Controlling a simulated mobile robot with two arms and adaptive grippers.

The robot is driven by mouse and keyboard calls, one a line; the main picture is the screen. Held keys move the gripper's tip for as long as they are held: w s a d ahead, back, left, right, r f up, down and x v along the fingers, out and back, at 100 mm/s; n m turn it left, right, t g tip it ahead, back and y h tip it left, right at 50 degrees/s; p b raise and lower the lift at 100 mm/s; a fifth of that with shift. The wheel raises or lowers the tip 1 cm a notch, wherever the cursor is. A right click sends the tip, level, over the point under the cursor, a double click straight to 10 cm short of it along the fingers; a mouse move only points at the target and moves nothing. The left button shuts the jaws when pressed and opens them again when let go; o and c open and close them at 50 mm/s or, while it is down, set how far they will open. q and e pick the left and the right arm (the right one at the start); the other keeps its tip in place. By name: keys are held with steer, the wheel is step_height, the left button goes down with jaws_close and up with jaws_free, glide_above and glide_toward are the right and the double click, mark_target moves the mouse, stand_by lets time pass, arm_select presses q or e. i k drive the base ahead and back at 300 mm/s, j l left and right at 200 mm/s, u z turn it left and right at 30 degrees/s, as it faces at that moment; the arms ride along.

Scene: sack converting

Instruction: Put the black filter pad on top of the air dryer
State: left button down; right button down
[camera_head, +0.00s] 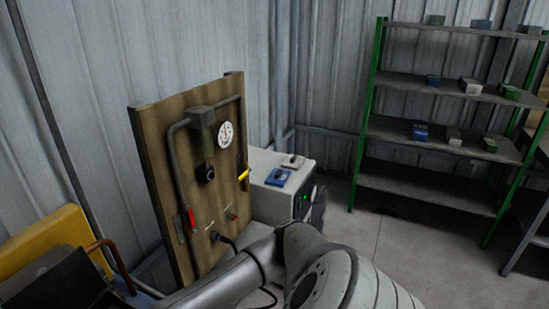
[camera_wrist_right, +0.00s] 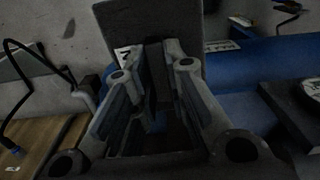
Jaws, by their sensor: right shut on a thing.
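The air dryer (camera_head: 272,165) is a white box with a dark front panel, standing behind the wooden board in the head view. In the right wrist view my right gripper (camera_wrist_right: 155,50) is shut on a dark flat pad (camera_wrist_right: 150,18), which looks like the black filter pad. A dark shape (camera_head: 319,209) beside the dryer's front may be the pad or gripper; I cannot tell. My right arm hides the area below. My left gripper is out of view.
The wooden board (camera_head: 150,150) with pipes and a gauge (camera_head: 225,134) stands left of the dryer. A green-post shelf (camera_head: 425,178) with small boxes is at the right. A blue cylinder (camera_wrist_right: 235,65) shows in the wrist view. Floor (camera_head: 400,235) before the shelf is clear.

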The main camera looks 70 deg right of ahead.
mark_target(253, 162)
steer(key=l, duration=2)
steer(key=k+l, duration=0.15)
steer(key=l, duration=1.85)
